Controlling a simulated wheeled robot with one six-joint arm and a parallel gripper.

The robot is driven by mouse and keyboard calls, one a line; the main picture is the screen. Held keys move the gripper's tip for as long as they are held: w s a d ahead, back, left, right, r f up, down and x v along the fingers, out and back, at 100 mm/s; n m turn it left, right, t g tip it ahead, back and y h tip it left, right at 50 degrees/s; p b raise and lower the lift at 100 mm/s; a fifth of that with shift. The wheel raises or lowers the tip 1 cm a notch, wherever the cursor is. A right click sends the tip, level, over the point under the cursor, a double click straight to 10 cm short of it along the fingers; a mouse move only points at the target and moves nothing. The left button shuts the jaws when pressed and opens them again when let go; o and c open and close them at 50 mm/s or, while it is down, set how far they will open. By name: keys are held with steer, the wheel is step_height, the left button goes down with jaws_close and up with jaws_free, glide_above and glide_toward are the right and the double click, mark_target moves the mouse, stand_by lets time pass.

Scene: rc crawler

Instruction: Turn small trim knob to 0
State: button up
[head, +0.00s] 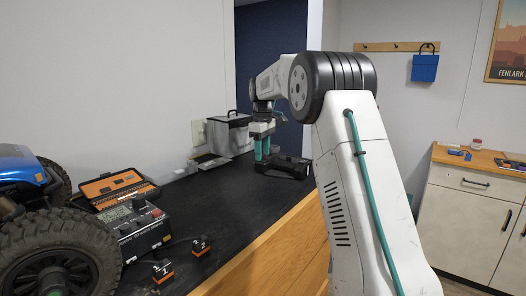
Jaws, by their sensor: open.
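My gripper (262,156), with teal fingers, points down over the far part of the black worktop. It is open, and nothing shows between the fingers. A black device (290,166) lies on the worktop just below and to the right of the fingers. It may be the one that carries the small trim knob, but I cannot make out a trim knob or its setting at this size. Whether the fingers touch the device I cannot tell.
A silver lidded box (230,136) stands behind the gripper. The middle of the worktop (215,200) is clear.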

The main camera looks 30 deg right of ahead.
steer(key=c, duration=1)
steer(key=shift+m, duration=0.4)
steer(key=m, duration=0.2)
steer(key=shift+m, duration=0.4)
steer(key=m, duration=0.3)
steer(key=shift+m, duration=0.4)
steer(key=m, duration=0.6)
steer(key=shift+m, duration=0.3)
steer(key=o, duration=1)
